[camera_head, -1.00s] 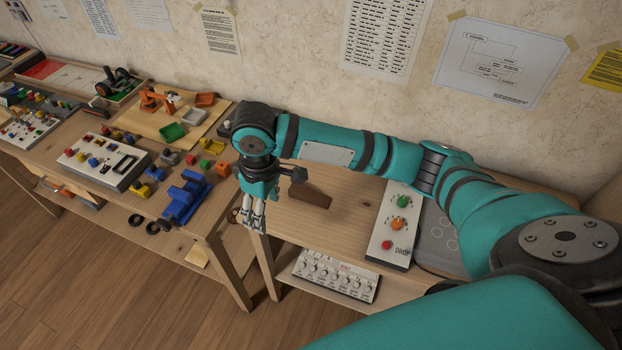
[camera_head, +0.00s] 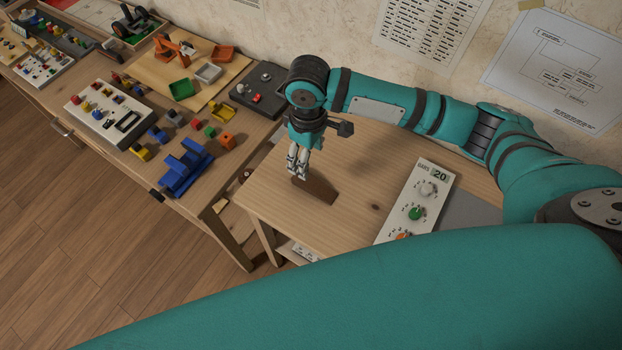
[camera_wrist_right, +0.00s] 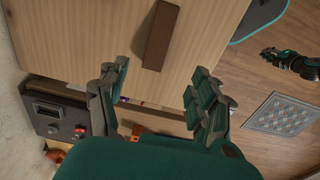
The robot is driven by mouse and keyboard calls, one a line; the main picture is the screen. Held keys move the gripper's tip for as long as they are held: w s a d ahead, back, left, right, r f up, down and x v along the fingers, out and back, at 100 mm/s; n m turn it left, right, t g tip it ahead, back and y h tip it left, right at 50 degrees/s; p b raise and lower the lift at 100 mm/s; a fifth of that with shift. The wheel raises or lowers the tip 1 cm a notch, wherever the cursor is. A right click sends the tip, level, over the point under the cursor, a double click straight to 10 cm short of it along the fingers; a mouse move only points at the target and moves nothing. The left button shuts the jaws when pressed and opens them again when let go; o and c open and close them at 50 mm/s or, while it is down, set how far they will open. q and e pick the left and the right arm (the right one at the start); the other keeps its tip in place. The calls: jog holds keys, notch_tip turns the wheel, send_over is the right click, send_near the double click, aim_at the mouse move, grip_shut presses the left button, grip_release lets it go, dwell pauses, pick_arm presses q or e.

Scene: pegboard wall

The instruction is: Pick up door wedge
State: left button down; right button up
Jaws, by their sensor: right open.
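The door wedge is a dark brown block (camera_head: 318,191) lying on the light wooden table near its left end. It also shows in the right wrist view (camera_wrist_right: 161,36), at the top middle on the tabletop. My right gripper (camera_head: 298,173) points down close to the wedge's left end and overlaps part of it in the head view. In the right wrist view its fingers (camera_wrist_right: 157,84) are apart with nothing between them, and the wedge appears beyond them. A dark, teal-trimmed shape at that view's right edge may be my left gripper; its fingers are unclear.
A white panel with coloured knobs (camera_head: 418,208) lies on the table right of the wedge. A neighbouring table on the left holds a white switch box (camera_head: 110,112), a blue toy (camera_head: 184,168) and several small parts. A gap separates the tables. Bare tabletop surrounds the wedge.

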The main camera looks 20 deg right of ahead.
send_over(310, 181)
notch_tip(310, 181, down, 6)
jog(key=shift+f, duration=0.25)
jog(key=shift+s+f+p, duration=0.1)
jog(key=shift+f+p, duration=0.2)
jog(key=shift+f, duration=0.15)
notch_tip(310, 181, down, 5)
jog(key=shift+r+p, duration=0.1)
jog(key=shift+p, duration=0.35)
jog(key=shift+c, duration=0.6)
pick_arm(q)
jog(key=shift+w+d+r, duration=0.15)
jog(key=shift+d+r, duration=0.05)
jog(key=shift+r, duration=0.65)
pick_arm(e)
jog(key=c, duration=1.1)
